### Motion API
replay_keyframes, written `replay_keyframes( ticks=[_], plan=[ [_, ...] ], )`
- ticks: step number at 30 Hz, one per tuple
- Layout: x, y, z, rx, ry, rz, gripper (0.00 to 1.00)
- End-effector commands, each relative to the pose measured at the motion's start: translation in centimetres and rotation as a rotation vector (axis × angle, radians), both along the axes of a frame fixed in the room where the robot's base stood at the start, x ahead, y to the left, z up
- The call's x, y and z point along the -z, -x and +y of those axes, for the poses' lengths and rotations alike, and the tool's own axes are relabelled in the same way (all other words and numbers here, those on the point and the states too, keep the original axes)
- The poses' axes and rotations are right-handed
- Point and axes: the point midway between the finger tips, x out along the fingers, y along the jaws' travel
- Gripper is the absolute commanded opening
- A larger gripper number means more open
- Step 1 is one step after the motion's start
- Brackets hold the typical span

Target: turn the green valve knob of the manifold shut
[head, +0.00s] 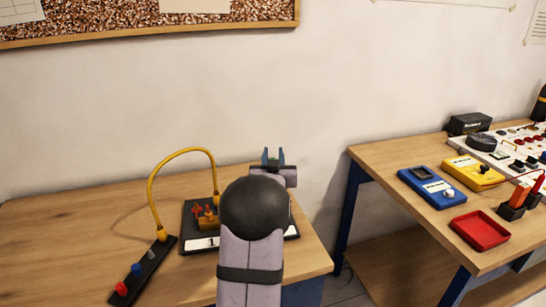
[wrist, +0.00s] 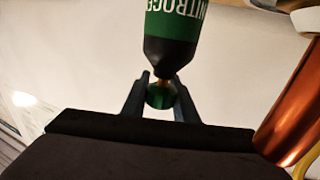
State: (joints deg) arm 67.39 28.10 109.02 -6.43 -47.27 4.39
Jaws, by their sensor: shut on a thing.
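The green valve knob (wrist: 160,97) shows in the wrist view, between the two dark fingers of my gripper (wrist: 160,84). The gripper is shut on it. A green and black cylinder with white lettering (wrist: 172,45) is right beyond the knob. In the head view my gripper (head: 273,157) is above the back of the left table, fingers pointing up in the picture. The brass-coloured manifold part (head: 207,218), with orange-red knobs, stands on a black base plate (head: 192,243). My arm hides much of this plate and what stands on it.
A yellow hose (head: 179,154) arches from the brass part to a black strip (head: 146,272) with red and blue knobs. A copper-coloured cylinder (wrist: 293,105) is close on the right in the wrist view. The right table holds meters and a red tray (head: 480,230). The left table's far left is clear.

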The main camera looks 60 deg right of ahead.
Motion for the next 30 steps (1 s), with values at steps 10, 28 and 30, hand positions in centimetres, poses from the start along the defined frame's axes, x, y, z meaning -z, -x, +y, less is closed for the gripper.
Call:
replay_keyframes(
  ticks=[10, 28, 30],
  plan=[
    [-0.1, 0.0, 0.0, -0.001, 0.001, 0.000, 0.45],
    [0.0, 1.6, 3.0, -0.001, 0.002, 0.000, 0.45],
    [0.0, 2.0, 3.8, -0.001, 0.001, 0.000, 0.45]
  ],
)
